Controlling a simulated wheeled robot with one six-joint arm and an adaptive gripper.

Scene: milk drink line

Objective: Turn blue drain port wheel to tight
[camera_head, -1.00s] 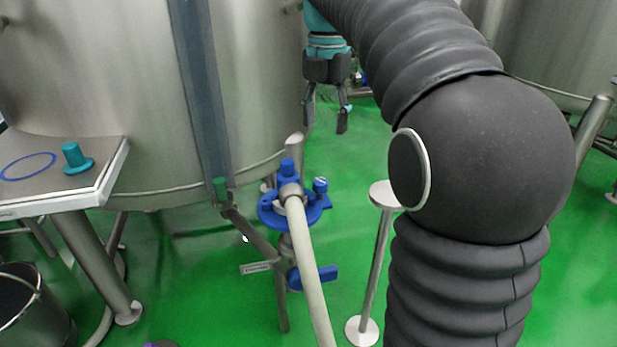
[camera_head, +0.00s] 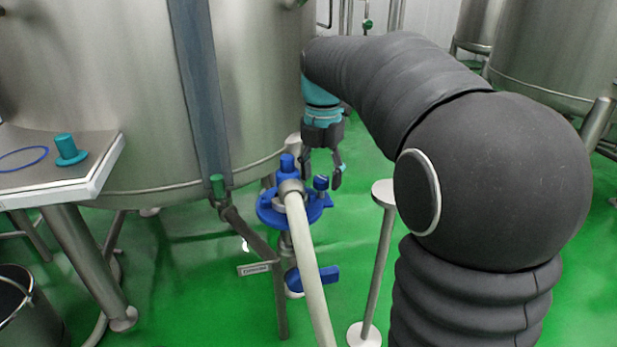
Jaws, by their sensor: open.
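The blue drain port (camera_head: 270,210) is a round blue flange in front of the big steel tank, with a pale hose running down from its middle. A small blue wheel or knob (camera_head: 320,183) stands on its right side. A taller blue cap (camera_head: 287,163) stands at its back. I cannot tell from the picture how tight the wheel is. My gripper (camera_head: 321,180) points down with open fingers close to the small knob, apparently above or behind it. I cannot tell whether the fingers touch it.
A blue valve handle (camera_head: 318,277) sits below the port. A pale post with a round top (camera_head: 383,192) stands to the right. A steel table (camera_head: 60,180) with a teal plug (camera_head: 68,150) is at left. The tank (camera_head: 110,90) fills the back left. Green floor is open between.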

